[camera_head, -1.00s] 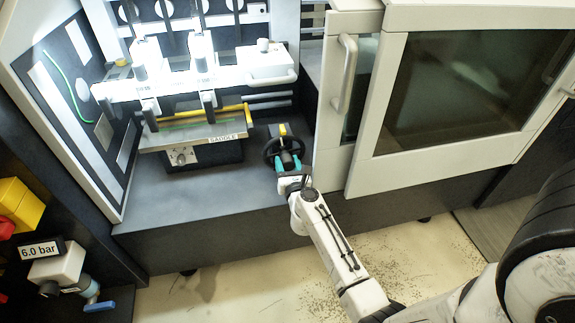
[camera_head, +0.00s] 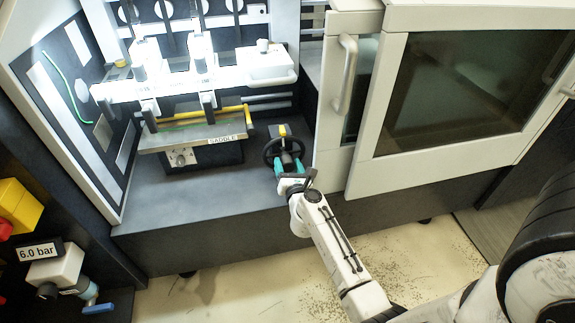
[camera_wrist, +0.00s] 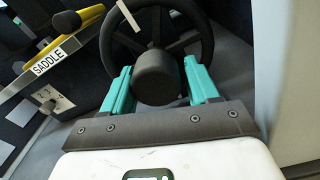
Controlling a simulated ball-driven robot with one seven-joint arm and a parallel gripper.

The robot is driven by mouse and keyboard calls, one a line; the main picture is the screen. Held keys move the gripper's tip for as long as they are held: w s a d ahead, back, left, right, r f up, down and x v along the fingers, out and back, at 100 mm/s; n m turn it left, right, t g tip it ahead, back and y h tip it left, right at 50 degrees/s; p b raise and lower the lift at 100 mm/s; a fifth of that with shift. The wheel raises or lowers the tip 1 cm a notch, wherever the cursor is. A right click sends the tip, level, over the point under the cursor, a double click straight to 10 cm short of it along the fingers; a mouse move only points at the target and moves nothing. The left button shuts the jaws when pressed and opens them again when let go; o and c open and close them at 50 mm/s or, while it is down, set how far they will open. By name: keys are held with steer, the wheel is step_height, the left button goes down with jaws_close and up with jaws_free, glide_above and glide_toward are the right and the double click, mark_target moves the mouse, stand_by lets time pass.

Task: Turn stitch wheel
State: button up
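The stitch wheel is a black handwheel (camera_head: 270,149) with spokes and a thick round hub, low on the machine's deck. In the wrist view the wheel rim (camera_wrist: 207,40) fills the top, with the hub (camera_wrist: 156,80) in the middle. My gripper (camera_head: 288,166) is at the wheel from the front. Its two teal fingers (camera_wrist: 160,65) stand on either side of the hub, inside the rim's lower part. They are apart, with a narrow gap to the hub at the right; contact at the left is unclear. A pale strip crosses the wheel's top in the wrist view.
The SADDLE plate (camera_head: 205,138) with its yellow bar is left of the wheel; a small knob panel (camera_head: 181,157) sits below it. The white sliding door (camera_head: 335,165) stands close on the right. The dark deck (camera_head: 185,195) left of my gripper is clear.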

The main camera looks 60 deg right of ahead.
steer(key=shift+o, duration=1.3)
steer(key=v, duration=1)
steer(key=shift+s+a, duration=0.25)
steer(key=shift+a, duration=0.05)
